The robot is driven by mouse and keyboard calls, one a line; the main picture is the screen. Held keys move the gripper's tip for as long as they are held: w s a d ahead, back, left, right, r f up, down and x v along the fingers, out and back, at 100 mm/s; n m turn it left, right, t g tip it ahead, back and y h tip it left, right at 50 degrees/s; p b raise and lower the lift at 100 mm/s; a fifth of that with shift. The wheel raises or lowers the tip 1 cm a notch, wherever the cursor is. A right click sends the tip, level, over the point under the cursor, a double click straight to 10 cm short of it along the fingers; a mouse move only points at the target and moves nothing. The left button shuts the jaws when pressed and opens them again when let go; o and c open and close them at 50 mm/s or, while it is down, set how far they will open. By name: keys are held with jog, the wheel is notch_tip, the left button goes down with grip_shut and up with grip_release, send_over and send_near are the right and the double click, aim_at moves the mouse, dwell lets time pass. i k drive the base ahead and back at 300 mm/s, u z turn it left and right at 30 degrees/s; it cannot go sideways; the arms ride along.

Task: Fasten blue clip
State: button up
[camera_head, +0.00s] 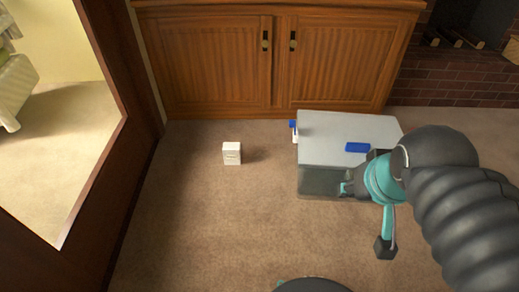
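A grey lidded box (345,126) stands on the carpet, with a pale top and a darker, see-through-looking front. My gripper (346,188) is low at the box's front, below and slightly left of the front blue clip. It overlaps the front wall in view; I cannot tell if it touches. Its fingers are small and partly hidden by my arm, so their opening is unclear.
A small white box (232,153) stands on the carpet to the left. A wooden cabinet (275,60) stands close behind the grey box. A dark door frame (115,145) is at left, a brick hearth (445,75) at upper right. Carpet at front left is clear.

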aim_at(292, 122)
jog(key=u, duration=0.15)
jog(key=k, duration=0.5)
jog(key=u, duration=1.1)
jog(key=i, duration=0.75)
jog(key=z, duration=0.55)
jog(key=i, duration=0.65)
jog(key=z, duration=0.8)
jog(key=i, duration=0.5)
jog(key=u, duration=0.2)
